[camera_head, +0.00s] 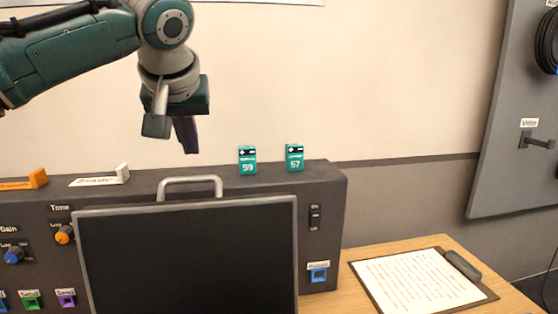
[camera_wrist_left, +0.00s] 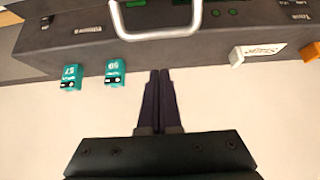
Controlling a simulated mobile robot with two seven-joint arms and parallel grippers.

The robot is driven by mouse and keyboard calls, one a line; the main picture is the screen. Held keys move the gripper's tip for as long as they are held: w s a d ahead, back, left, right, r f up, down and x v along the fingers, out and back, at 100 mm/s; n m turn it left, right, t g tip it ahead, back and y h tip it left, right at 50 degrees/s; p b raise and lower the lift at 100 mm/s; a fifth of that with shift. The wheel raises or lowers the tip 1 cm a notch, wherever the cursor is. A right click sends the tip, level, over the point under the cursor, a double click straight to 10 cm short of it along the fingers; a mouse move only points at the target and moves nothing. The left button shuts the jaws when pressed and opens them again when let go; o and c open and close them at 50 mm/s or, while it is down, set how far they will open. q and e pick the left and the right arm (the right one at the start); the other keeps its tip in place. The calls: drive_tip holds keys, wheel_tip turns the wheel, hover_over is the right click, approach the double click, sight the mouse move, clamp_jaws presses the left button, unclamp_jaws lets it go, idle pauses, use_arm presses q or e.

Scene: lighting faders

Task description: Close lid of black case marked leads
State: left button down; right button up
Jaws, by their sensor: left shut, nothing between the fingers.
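A dark upright panel with a light grey rim (camera_head: 190,262) stands in the front middle of the head view. It looks like the raised lid of a case, but no "leads" marking is readable and the case body is not visible. A grey handle (camera_head: 190,182) shows just above its top edge, and it also shows in the left wrist view (camera_wrist_left: 160,34). My left gripper (camera_head: 187,150) is shut and empty, above and behind the panel near the handle. Its dark fingers (camera_wrist_left: 160,74) point toward the handle in the left wrist view, apart from it. My right gripper is not visible.
A dark console (camera_head: 325,190) with knobs and switches stands behind the panel. Two teal numbered blocks (camera_head: 247,160) (camera_head: 295,157) and a white tag (camera_head: 100,177) sit on its top. A clipboard (camera_head: 420,281) lies on the wooden table at right. A grey board (camera_head: 515,110) hangs on the wall.

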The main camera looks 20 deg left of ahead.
use_arm(q)
drive_tip(key=f, duration=0.1)
drive_tip(key=f+p, duration=0.2)
drive_tip(key=f, duration=0.1)
drive_tip(key=shift+s+d, duration=0.15)
drive_tip(key=shift+s, duration=0.15)
idle(0.4)
